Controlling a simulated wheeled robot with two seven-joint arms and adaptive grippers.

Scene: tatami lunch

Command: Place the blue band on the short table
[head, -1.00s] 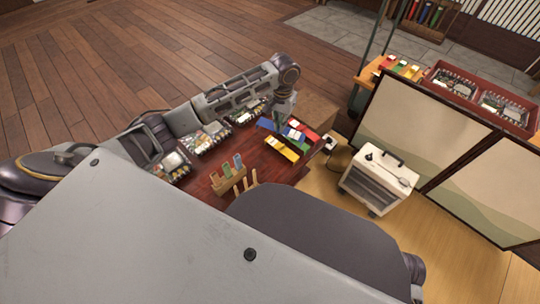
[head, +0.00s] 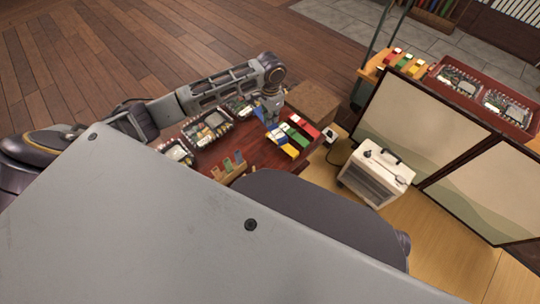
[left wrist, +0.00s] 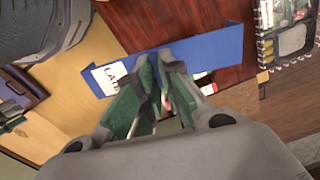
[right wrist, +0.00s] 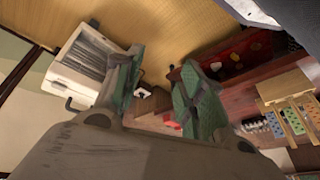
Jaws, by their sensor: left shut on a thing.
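The blue band (left wrist: 220,52) lies across the left wrist view, with a white label at its left end. My left gripper (left wrist: 160,62) is shut on its middle. In the head view the left gripper (head: 272,122) is low at the far part of the dark red low table (head: 283,160), and the band (head: 260,113) is partly hidden by it. I cannot tell whether the band touches the table. Yellow, green and red bands (head: 303,128) lie just right of it. My right gripper (right wrist: 157,75) is open and empty in the right wrist view; it is not seen in the head view.
Open lunch boxes (head: 208,128) line the table's left side. A wooden holder (head: 229,166) with coloured upright pieces stands near its front. A brown block (head: 313,101) is behind. A white case (head: 376,178) and folding screen (head: 430,130) are right. A higher table (head: 375,72) holds more bands.

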